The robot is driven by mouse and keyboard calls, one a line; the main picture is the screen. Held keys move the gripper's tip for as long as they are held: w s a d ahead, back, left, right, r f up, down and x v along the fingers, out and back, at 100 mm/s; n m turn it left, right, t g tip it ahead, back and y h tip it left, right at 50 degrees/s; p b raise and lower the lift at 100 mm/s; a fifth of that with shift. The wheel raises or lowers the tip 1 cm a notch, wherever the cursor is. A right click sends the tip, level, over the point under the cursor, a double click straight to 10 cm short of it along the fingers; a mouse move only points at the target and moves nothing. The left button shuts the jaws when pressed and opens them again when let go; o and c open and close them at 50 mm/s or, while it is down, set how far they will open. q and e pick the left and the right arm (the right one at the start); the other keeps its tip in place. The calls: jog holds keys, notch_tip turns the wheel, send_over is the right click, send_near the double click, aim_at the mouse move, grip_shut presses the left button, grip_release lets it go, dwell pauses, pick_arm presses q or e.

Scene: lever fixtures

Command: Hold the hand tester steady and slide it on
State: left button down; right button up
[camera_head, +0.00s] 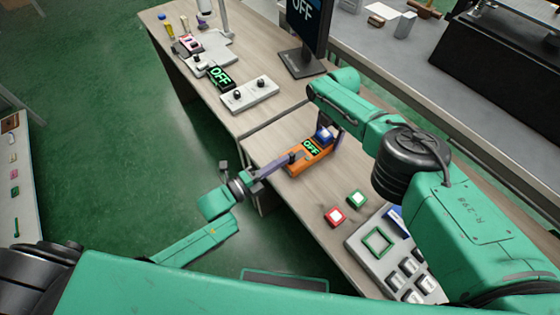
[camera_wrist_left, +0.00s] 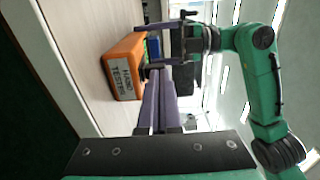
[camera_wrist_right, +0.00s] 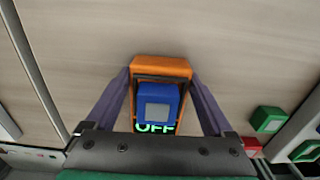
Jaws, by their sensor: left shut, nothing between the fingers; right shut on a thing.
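The hand tester (camera_head: 308,160) is an orange box with a lit green OFF display and a blue slider block (camera_head: 323,133) at its far end. It lies on the wooden table; its label shows in the left wrist view (camera_wrist_left: 122,72). My right gripper (camera_head: 333,132) comes from above, its purple fingers on both sides of the orange body around the blue block in the right wrist view (camera_wrist_right: 160,92). My left gripper (camera_head: 292,157) is shut and empty, its tips close beside the tester's left side; whether they touch it is unclear.
A red button (camera_head: 335,216) and a green button (camera_head: 357,198) stand on the table nearer me, beside a grey keypad panel (camera_head: 375,262). A black monitor (camera_head: 305,30) and a white two-knob box (camera_head: 249,95) stand farther back. Bare table lies between tester and buttons.

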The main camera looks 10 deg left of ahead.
aim_at(292, 153)
pick_arm(q)
jog(key=x, duration=0.4)
jog(key=shift+w+d, duration=0.1)
jog(key=shift+d, duration=0.05)
pick_arm(e)
jog(key=shift+s+a, duration=0.1)
jog(key=shift+a, duration=0.05)
pick_arm(q)
jog(key=shift+s+a, duration=0.2)
jog(key=shift+a, duration=0.05)
jog(key=v, duration=1.3)
jog(key=shift+s+a, duration=0.2)
jog(key=shift+a, duration=0.05)
pick_arm(e)
jog(key=shift+d, duration=0.2)
jog(key=o, duration=1.3)
